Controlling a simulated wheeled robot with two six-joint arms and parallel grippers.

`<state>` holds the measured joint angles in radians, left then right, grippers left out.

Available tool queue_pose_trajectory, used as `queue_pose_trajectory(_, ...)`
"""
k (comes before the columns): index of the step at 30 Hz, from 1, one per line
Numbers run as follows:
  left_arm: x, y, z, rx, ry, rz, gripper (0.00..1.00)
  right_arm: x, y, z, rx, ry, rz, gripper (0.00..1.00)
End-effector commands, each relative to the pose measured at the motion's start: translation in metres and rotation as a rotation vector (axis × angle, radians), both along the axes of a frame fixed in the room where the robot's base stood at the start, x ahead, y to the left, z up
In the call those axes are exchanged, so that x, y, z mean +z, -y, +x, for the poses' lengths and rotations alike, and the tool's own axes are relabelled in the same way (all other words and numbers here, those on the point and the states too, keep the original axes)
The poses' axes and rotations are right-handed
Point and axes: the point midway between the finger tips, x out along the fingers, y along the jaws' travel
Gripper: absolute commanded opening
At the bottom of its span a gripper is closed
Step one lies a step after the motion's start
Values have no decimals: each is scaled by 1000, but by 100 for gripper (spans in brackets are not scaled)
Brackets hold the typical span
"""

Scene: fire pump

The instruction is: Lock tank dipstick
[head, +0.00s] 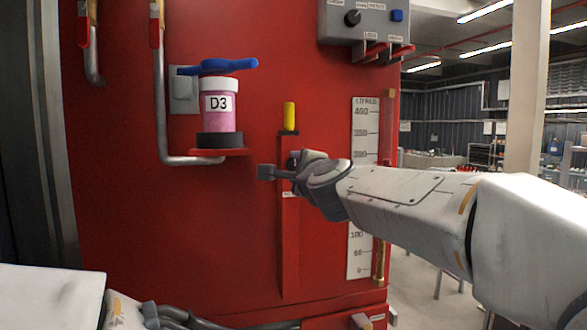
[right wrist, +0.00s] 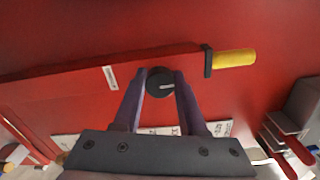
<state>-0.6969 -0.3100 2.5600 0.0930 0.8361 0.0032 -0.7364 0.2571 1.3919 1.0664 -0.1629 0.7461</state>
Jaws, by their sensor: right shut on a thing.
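The tank dipstick has a yellow handle (head: 289,116) with a dark collar, upright at the top of a narrow red vertical housing (head: 290,235) on the red tank. The yellow handle also shows in the right wrist view (right wrist: 234,58). A round dark lock knob (right wrist: 160,87) with a pale mark sits on the housing below the handle. My right gripper (head: 278,172) is at this knob, its fingers (right wrist: 163,77) shut on the knob's two sides. In the head view the gripper mostly hides the knob. Only part of my left arm shows at the bottom left.
A pink jar marked D3 (head: 219,112) with a blue lever (head: 218,67) stands on a red shelf left of the dipstick. A white level scale (head: 361,260) is to the right. A grey control box (head: 340,22) is above. Bare red panel lies between jar and housing.

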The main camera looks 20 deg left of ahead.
Motion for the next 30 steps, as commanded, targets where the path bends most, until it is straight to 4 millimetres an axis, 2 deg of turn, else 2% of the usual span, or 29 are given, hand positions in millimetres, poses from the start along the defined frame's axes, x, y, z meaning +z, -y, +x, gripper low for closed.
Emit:
queue_pose_trajectory(18,-1,0,0,0,0,0,0,-3,-1,0,1,-29,34,0)
queue_pose_trajectory(19,-1,0,0,0,0,0,0,-3,-1,0,1,-29,34,49)
queue_pose_trajectory(21,-1,0,0,0,0,0,0,-3,-1,0,1,-28,33,71)
queue_pose_trajectory(30,-1,0,0,0,0,0,0,-1,0,-1,1,-25,34,71)
